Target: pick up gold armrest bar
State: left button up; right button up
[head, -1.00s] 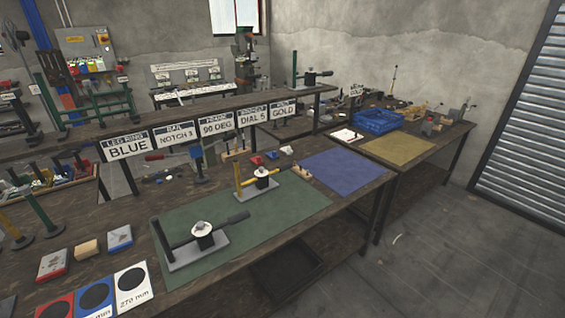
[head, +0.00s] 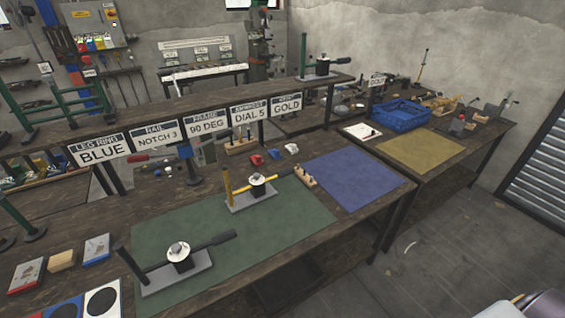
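Smaller yellowish parts (head: 440,104) lie on the far right bench, too small to make out. Neither gripper shows. A grey and dark rounded part at the bottom right corner looks like a link of my own arm.
A second press fixture (head: 178,264) stands nearer on the green mat (head: 290,228). A blue mat (head: 345,180) is bare. The right bench has a blue crate (head: 400,117) and an ochre mat (head: 418,148). Signs (head: 202,136) stand behind. Floor (head: 440,250) is open at right.

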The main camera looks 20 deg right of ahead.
aim_at(260, 192)
jog(key=i+l+u, duration=0.2)
jog(key=i+l, duration=0.15)
jog(key=l, duration=0.25)
jog(key=i+l+u, duration=0.1)
jog(key=l, duration=0.25)
jog(key=i+l+u, duration=0.1)
jog(key=l, duration=0.25)
jog(key=i, duration=0.1)
